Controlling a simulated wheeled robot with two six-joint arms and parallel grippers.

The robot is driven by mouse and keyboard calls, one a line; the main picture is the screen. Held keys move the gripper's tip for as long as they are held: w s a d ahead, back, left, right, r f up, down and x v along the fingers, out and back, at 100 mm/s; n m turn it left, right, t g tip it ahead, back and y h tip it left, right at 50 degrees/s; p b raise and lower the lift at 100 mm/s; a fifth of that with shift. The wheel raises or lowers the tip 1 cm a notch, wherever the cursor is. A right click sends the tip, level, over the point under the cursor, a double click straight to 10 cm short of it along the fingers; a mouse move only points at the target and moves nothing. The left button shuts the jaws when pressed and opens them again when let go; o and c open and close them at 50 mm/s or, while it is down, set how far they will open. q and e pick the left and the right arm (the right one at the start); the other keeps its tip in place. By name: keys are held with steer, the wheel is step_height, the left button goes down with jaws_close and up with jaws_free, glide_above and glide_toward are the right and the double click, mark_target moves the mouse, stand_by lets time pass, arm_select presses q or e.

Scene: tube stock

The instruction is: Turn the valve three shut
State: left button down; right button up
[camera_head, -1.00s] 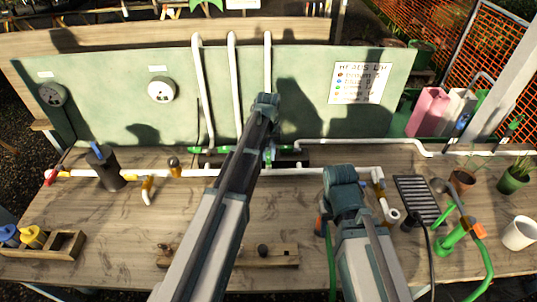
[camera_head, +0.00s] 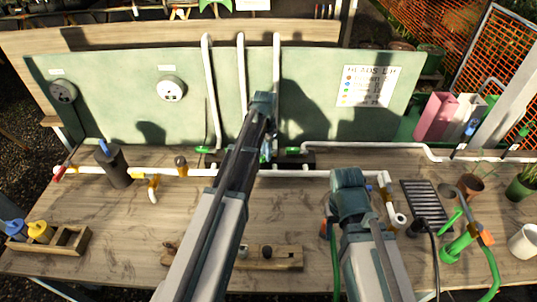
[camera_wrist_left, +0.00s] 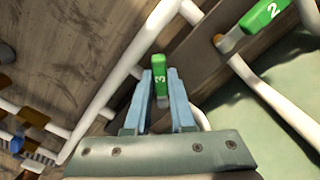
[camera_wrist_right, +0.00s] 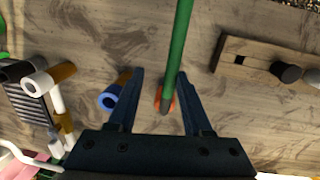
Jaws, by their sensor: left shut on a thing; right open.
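The green handle of valve three (camera_wrist_left: 161,82), marked 3, sits between the blue-grey fingers of my left gripper (camera_wrist_left: 160,86), which is shut on it. The handle points straight up in the left wrist view, at an angle to the slanting dark block. In the head view my left gripper (camera_head: 266,152) is at the block behind the long white pipe, and my arm mostly hides the handle. My right gripper (camera_wrist_right: 162,88) is open above the table. A green rod (camera_wrist_right: 177,50) with an orange part shows between its fingers; I cannot tell how deep it lies.
A green handle marked 2 (camera_wrist_left: 264,14) is beside valve three. White pipes (camera_head: 241,80) rise along the green panel (camera_head: 110,105). A blue-ended tube (camera_wrist_right: 112,97) lies near my right gripper. A wooden block (camera_head: 268,258) is at the front; the table's left middle is clear.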

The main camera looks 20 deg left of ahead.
arm_select(q)
steer(key=m, duration=0.1)
steer(key=w+a+m, duration=0.1)
steer(key=m, duration=0.2)
steer(key=shift+w+a+m, duration=0.15)
steer(key=shift+a+m, duration=0.15)
steer(key=shift+w+a+m, duration=0.2)
steer(key=shift+w+m, duration=0.25)
steer(key=shift+m, duration=0.65)
steer(key=shift+w+a+m, duration=0.2)
steer(key=shift+w+m, duration=0.2)
steer(key=shift+m, duration=0.7)
steer(key=c, duration=0.8)
jaws_free()
steer(key=shift+o, duration=0.2)
steer(key=shift+r, duration=0.15)
step_height(320, 180, up, 14)
steer(key=p, duration=1.3)
steer(key=shift+f+p, duration=0.2)
steer(key=shift+p, duration=0.2)
